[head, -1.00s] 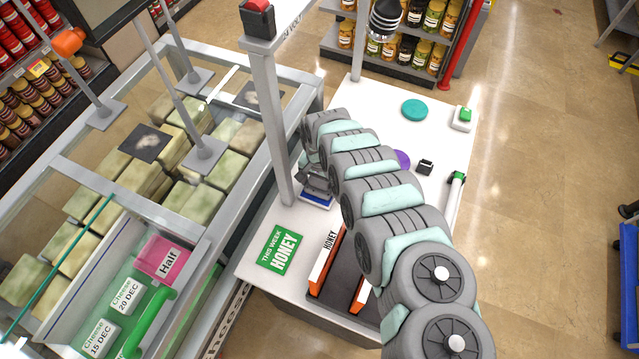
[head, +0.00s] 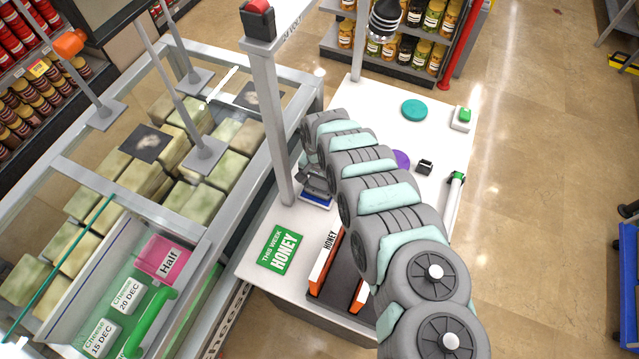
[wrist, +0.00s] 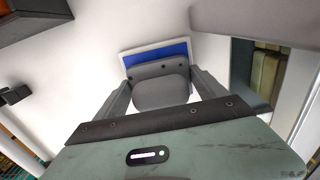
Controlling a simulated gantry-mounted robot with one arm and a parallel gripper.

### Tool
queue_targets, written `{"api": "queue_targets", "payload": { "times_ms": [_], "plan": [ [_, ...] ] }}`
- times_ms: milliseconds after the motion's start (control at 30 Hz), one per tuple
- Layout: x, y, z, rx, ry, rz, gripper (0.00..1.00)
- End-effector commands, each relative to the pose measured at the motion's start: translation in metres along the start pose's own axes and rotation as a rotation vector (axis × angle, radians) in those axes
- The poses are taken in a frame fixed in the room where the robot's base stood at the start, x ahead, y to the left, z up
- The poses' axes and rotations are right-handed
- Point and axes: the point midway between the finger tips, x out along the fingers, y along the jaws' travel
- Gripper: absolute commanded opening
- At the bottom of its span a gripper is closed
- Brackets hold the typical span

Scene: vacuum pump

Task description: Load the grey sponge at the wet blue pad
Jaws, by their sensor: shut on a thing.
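My gripper (wrist: 161,80) is shut on the grey sponge (wrist: 162,93), a rounded grey block between its two fingers in the wrist view. A darker grey edge with small dark dots lies at the sponge's far side. The blue pad (wrist: 176,51) sits in a shallow white tray (wrist: 125,58) just beyond the sponge, partly hidden by it. In the head view my gripper (head: 316,184) is low over the pad (head: 317,199), by the foot of the grey post; the sponge cannot be made out there. I cannot tell whether sponge and pad touch.
The grey post (head: 276,130) stands close left of my gripper. A green honey sign (head: 281,250) and an orange-and-white holder (head: 326,262) lie nearer. A purple disc (head: 402,159), black block (head: 425,167) and teal disc (head: 414,110) are right. The white counter (head: 440,130) is clear between them.

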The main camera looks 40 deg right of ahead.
Motion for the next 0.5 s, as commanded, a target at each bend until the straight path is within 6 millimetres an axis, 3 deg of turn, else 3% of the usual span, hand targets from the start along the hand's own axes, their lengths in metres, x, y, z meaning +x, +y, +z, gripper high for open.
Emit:
{"api": "queue_targets", "payload": {
  "times_ms": [333,500],
  "plan": [
    [0.0021,-0.0004,0.0005,-0.001,0.001,-0.002,0.49],
    [-0.0064,-0.0006,0.0004,-0.001,0.001,-0.002,0.49]
  ]
}}
